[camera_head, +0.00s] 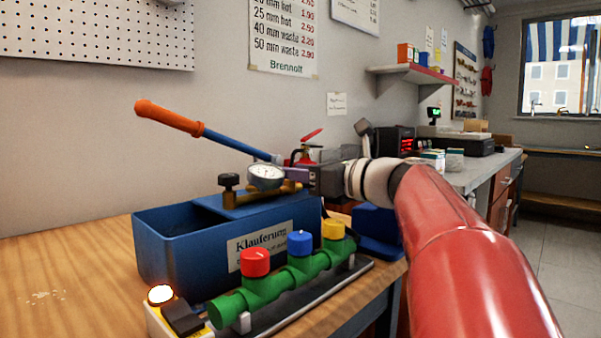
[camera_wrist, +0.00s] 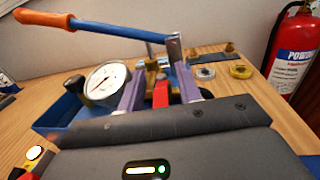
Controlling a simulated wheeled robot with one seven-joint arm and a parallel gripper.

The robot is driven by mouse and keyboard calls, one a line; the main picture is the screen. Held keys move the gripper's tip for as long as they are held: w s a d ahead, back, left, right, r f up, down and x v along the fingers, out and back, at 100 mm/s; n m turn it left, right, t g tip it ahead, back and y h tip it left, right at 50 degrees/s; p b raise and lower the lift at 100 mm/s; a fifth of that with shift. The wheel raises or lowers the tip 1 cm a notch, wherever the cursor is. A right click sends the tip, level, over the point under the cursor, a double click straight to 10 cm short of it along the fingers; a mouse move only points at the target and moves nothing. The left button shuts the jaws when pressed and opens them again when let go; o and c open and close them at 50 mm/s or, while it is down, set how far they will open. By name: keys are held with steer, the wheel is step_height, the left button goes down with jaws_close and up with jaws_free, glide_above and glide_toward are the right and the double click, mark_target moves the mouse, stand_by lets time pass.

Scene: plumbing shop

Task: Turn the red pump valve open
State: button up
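The blue test pump (camera_head: 180,262) stands on the wooden bench, with a pressure gauge (camera_head: 267,176), brass fittings (camera_head: 265,195) and a long blue lever with an orange grip. In the wrist view, a narrow red part (camera_wrist: 160,95), which looks like the red pump valve, sits between the two purple fingers of my gripper (camera_wrist: 159,80). The fingers are apart, with gaps visible on both sides of the red part.
A green manifold (camera_head: 283,283) with red, blue and yellow caps lies in front of the pump, beside a lit lamp box (camera_head: 160,295). The pump lever (camera_head: 238,145) slopes above my gripper. A fire extinguisher (camera_wrist: 295,60) stands behind at the right.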

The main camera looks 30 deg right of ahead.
steer(key=v, duration=0.7)
steer(key=shift+s+d, duration=0.15)
steer(key=shift+s, duration=0.2)
steer(key=shift+c, duration=0.3)
